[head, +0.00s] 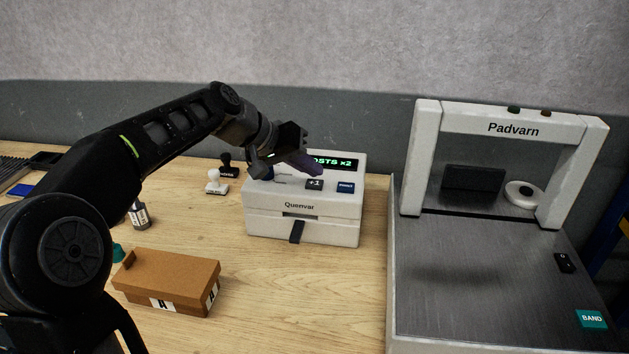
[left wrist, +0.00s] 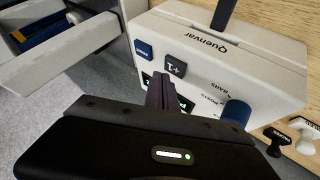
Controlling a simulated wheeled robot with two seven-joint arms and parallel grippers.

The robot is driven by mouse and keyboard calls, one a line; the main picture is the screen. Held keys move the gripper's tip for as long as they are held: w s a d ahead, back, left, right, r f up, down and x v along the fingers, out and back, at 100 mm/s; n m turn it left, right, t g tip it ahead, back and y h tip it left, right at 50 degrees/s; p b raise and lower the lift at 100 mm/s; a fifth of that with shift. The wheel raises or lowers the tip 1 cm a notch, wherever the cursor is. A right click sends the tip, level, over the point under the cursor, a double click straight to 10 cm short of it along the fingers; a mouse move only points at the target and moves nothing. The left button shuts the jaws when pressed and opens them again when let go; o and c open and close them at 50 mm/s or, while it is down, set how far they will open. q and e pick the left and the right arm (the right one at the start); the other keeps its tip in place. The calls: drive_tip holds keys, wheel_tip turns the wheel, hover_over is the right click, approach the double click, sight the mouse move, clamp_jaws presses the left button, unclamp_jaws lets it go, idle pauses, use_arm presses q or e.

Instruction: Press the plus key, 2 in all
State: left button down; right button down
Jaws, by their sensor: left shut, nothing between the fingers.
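The white Quonvar machine (head: 290,225) stands on the wooden table. Its dark "+1" key (head: 314,184) is on the sloped top, left of a blue key (head: 346,187). The display (head: 338,162) reads "...OSTS x2" in green, its left part hidden by my gripper. My left gripper (head: 312,170) is shut and empty, its fingertips just above and behind the "+1" key. In the left wrist view the fingers (left wrist: 168,92) are close to the "+1" key (left wrist: 175,66), seemingly apart from it. My right gripper is in neither view.
A blue knob (left wrist: 236,112) sits on the machine beside the fingers. Two stamps (head: 216,183) stand to its left. A brown box (head: 170,280) is at front left. The Padvarn machine (head: 480,270) fills the right. Bare table lies before the Quonvar machine.

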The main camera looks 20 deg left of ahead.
sight(310, 184)
use_arm(q)
wheel_tip(310, 184, up, 5)
drive_tip(key=p, duration=0.4)
idle(1.1)
